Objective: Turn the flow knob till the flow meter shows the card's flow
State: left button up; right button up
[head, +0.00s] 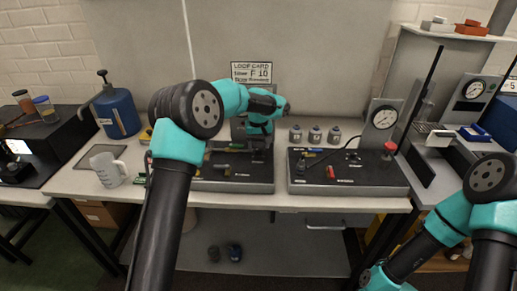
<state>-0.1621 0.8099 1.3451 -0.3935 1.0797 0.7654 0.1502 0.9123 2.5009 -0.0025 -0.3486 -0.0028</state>
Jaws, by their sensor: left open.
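The loop card (251,73) is fixed on the back wall and reads "F 10"; its smaller lines are hard to read. My left gripper (258,153) is open, pointing down over the back of the left grey board (240,187). My left arm covers much of the upright panel behind it, so I cannot make out the flow meter or the flow knob there. I cannot tell whether the gripper touches anything. My right arm is folded at the lower right, and its gripper is out of the frame.
A right board (352,190) carries a round gauge (384,117), a red knob (389,149) and small tools. Several grey weights (315,135) stand behind it. The front table edge is clear.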

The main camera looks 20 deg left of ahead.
pick_arm(q)
jog(key=shift+f, duration=1.25)
jog(key=shift+c, duration=0.4)
jog(key=c, duration=0.8)
jog(key=shift+c, duration=0.2)
jog(key=shift+m, duration=0.4)
jog(key=m, duration=0.9)
jog(key=shift+m, duration=0.3)
